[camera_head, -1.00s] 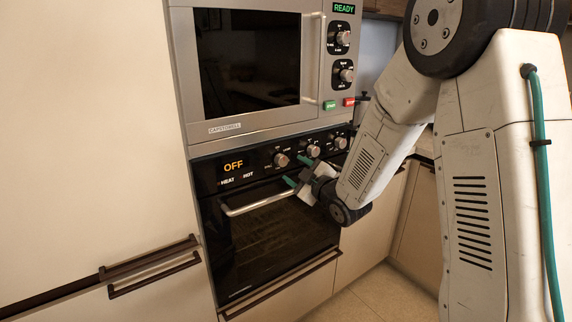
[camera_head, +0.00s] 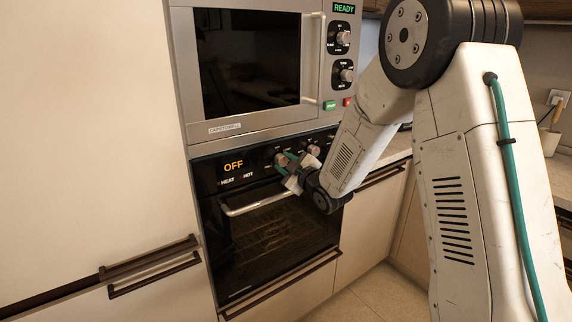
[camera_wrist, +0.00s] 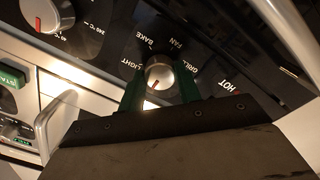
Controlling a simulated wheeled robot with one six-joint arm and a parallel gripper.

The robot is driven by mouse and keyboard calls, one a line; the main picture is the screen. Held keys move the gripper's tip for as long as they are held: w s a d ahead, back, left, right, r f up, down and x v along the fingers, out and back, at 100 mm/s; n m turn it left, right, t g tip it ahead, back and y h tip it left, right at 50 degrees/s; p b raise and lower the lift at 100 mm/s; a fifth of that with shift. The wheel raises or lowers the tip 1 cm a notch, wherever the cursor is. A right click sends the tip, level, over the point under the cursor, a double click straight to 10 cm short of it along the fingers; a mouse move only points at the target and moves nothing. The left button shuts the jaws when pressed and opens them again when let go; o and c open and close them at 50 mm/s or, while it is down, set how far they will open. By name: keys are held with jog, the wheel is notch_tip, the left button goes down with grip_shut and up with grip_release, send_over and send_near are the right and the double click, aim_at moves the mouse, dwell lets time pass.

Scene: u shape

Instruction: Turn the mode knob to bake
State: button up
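The mode knob (camera_wrist: 158,77) is a round silver knob on the black oven panel. Labels around it in the wrist view read LIGHT, BAKE, FAN and GRILL. Its red mark points toward the bottom of that view, away from BAKE. My gripper (camera_wrist: 160,88) has its two green fingers on either side of the knob, with a narrow gap showing at each side. In the head view my gripper (camera_head: 286,161) is at the leftmost oven knob (camera_head: 280,159), partly covering it. The oven display (camera_head: 233,167) reads OFF.
A temperature knob (camera_wrist: 47,14) sits beside the mode knob. The oven handle (camera_head: 258,204) runs below the panel. A microwave (camera_head: 248,65) reading READY is above. A tall cabinet (camera_head: 90,130) stands at left, and open floor (camera_head: 375,292) shows lower right.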

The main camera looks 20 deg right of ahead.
jog(key=shift+m, duration=0.4)
jog(key=m, duration=0.4)
jog(key=shift+m, duration=0.4)
jog(key=m, duration=0.6)
jog(key=shift+g, duration=0.3)
jog(key=m, duration=1.1)
jog(key=shift+m+y, duration=0.3)
jog(key=shift+y, duration=0.1)
jog(key=o, duration=1)
jog(key=shift+d, duration=0.1)
